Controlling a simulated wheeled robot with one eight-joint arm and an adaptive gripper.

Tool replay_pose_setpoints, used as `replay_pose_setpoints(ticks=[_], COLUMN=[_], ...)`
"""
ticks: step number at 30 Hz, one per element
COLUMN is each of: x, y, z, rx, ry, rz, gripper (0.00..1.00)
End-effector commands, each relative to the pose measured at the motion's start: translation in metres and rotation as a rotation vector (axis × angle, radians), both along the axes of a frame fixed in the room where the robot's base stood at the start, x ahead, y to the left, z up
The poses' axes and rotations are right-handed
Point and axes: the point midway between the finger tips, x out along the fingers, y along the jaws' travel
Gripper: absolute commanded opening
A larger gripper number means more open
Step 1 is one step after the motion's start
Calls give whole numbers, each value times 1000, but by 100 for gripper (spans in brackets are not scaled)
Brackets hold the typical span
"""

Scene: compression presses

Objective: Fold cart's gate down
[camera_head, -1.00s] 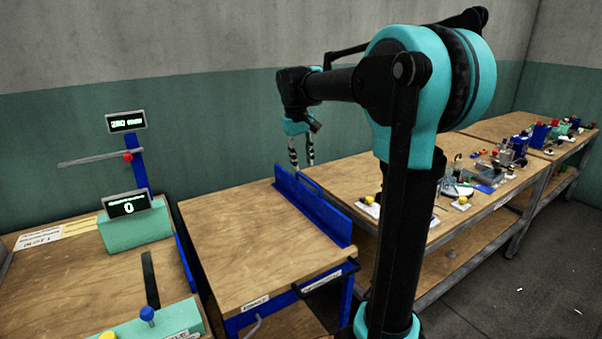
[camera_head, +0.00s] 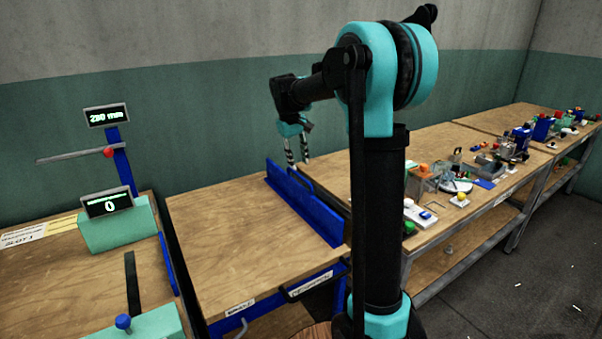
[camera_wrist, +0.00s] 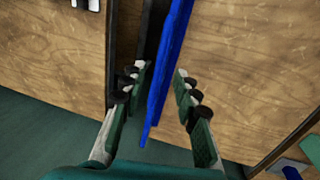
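The cart (camera_head: 235,245) has a wooden top, and its blue gate (camera_head: 312,215) stands upright along the right edge. My gripper (camera_head: 297,152) is at the far end of the gate, beside the wall. In the wrist view the gate (camera_wrist: 165,75) shows as a thin blue strip seen edge-on. My gripper (camera_wrist: 161,80) is open there, with one finger on each side of the strip and visible gaps on both sides. The fingertips' exact height against the gate is hard to tell in the head view.
A bench (camera_head: 440,150) with several small devices stands close to the right of the cart. A press station (camera_head: 120,225) with displays stands at the left. Grey-green wall lies behind, and open floor (camera_head: 550,265) is at the right.

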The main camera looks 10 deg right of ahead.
Motion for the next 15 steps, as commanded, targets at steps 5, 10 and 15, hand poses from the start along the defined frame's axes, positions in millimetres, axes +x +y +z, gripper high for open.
replay_pose_setpoints(ticks=[5, 10, 15], x=[3, 4, 4], y=[-6, -9, -10], z=[-30, -48, -54], rx=[0, 0, 0], ry=[0, 0, 0], rz=[-1, -1, 0], gripper=[31, 31, 31])
